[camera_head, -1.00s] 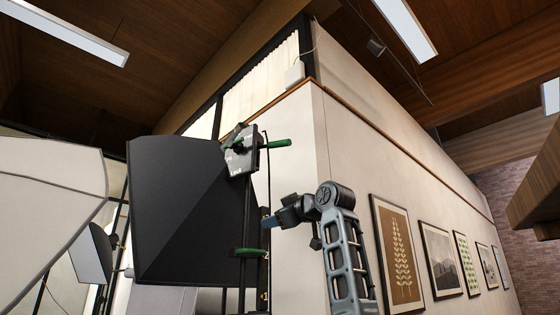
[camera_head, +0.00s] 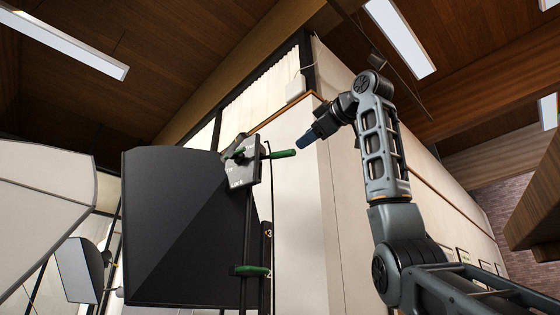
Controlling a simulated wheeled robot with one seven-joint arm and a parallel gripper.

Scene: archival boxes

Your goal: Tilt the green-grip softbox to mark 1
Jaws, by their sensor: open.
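The green-grip softbox (camera_head: 180,225) is a large black box on a dark stand at the left of centre. Its green grip (camera_head: 283,153) sticks out to the right from a pale tilt plate (camera_head: 243,170) near its top. The marks on the plate are too small to read. A second green handle (camera_head: 252,270) sits lower on the stand, near a small scale with numbers (camera_head: 268,245). My gripper (camera_head: 304,145) is open and empty, with its blue-grey tip just right of and slightly above the grip's end. It looks close to the grip; contact cannot be told.
A pale softbox (camera_head: 45,200) and a smaller grey panel (camera_head: 78,270) stand at the far left. A white wall corner (camera_head: 305,210) is behind the grip and my arm. A wooden overhang (camera_head: 535,195) juts in at the right.

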